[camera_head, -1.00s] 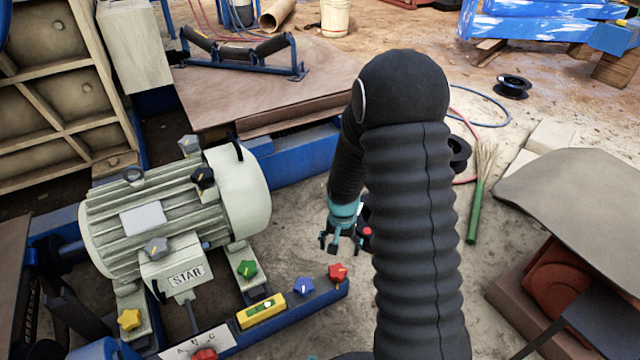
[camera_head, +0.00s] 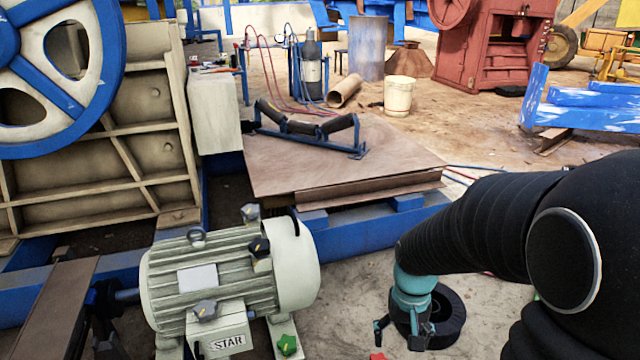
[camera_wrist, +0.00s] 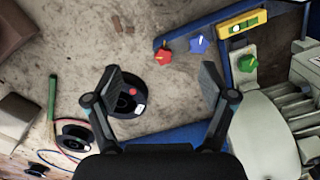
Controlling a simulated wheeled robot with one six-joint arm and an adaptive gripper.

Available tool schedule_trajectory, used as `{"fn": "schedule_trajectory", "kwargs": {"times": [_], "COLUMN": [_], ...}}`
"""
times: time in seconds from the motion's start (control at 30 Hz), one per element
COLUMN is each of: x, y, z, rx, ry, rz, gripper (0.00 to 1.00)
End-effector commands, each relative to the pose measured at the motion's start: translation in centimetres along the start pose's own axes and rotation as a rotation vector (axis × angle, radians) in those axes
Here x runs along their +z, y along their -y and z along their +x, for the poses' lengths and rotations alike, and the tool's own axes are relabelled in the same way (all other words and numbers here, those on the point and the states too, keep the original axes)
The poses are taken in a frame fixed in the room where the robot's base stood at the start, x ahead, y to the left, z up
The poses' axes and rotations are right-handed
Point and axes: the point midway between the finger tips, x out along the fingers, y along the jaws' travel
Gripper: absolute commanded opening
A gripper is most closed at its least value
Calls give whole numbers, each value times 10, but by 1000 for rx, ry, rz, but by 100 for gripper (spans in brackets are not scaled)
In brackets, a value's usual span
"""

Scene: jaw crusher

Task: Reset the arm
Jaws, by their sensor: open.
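My gripper (camera_head: 405,335) hangs at the lower right of the head view, at the end of my black-sleeved arm. In the wrist view my gripper (camera_wrist: 160,90) has its two fingers wide apart, with nothing between them but the floor and the edge of a black spool. The fingers touch nothing that I can see.
A grey motor (camera_head: 215,275) marked STAR stands left of my gripper. A black spool (camera_head: 440,318) lies on the floor behind it. In the wrist view, red (camera_wrist: 164,56) and blue (camera_wrist: 199,45) star knobs sit on a blue beam. A steel plate (camera_head: 300,165) lies farther back.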

Motion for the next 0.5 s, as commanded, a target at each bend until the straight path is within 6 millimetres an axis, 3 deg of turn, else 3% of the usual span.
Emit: {"fn": "schedule_trajectory", "kwargs": {"times": [0.03, 0.1, 0.5], "x": [8, 19, 81], "y": [0, 0, -2], "z": [-21, -41, -144], "rx": [-1, -3, -9], "ry": [-27, -57, -276], "rz": [-12, -26, -74], "gripper": [82, 82, 82]}}
